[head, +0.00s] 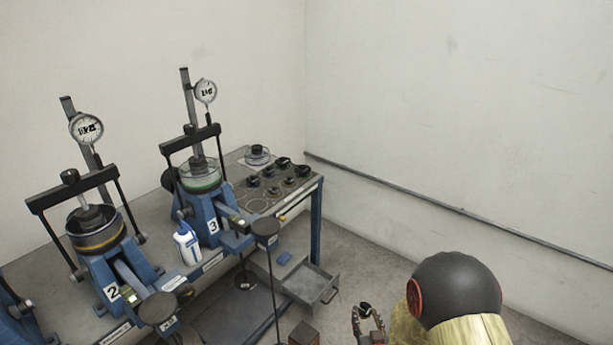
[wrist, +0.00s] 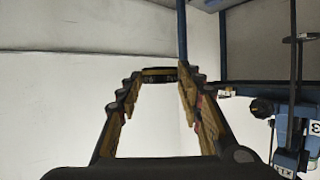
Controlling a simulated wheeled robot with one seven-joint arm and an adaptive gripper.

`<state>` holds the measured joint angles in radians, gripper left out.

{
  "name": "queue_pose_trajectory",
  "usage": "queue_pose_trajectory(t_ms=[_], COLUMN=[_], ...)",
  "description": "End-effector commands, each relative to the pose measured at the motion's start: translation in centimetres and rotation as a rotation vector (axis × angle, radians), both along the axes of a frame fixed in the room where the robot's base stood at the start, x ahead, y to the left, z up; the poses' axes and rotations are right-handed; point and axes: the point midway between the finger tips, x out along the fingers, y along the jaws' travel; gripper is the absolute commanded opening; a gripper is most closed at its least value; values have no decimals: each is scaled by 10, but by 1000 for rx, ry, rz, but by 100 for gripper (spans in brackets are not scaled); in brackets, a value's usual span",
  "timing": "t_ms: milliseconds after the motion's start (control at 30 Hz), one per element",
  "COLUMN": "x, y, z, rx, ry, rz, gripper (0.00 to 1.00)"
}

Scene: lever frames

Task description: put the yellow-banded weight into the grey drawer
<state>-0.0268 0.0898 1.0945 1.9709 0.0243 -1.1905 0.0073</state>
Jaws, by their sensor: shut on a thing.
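My gripper (head: 368,322) is at the bottom of the head view, right of the bench and apart from it. In the wrist view my gripper (wrist: 160,80) is shut on the yellow-banded weight (wrist: 159,76), a dark disc with a yellow band held between the fingertips. In the head view the weight (head: 365,308) shows only as a small dark shape at the fingertips. The grey drawer (head: 318,290) is pulled out under the right end of the bench, left of my gripper. Its open top faces up.
A small blue object (head: 285,258) lies at the drawer's back. Several dark weights (head: 270,182) stand on the bench top. Blue lever frames with dial gauges (head: 205,90) and a white bottle (head: 187,243) stand left. A hanger rod (head: 272,290) rises left of the drawer.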

Motion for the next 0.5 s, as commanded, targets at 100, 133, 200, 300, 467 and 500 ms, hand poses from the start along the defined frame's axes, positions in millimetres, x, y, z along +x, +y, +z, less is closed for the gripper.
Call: queue_pose_trajectory(t_ms=[100, 133, 200, 300, 467, 500], x=[-9, -10, -13, -15, -15, -15], y=[-5, -6, -7, -8, -8, -8], z=[13, 15, 18, 20, 21, 21], rx=[-4, -4, -5, -6, -6, -6], ry=[-3, -3, -3, -3, -5, -5], rz=[-1, 0, 0, 0, 0, 0], gripper=[12, 12, 12, 12, 12, 12])
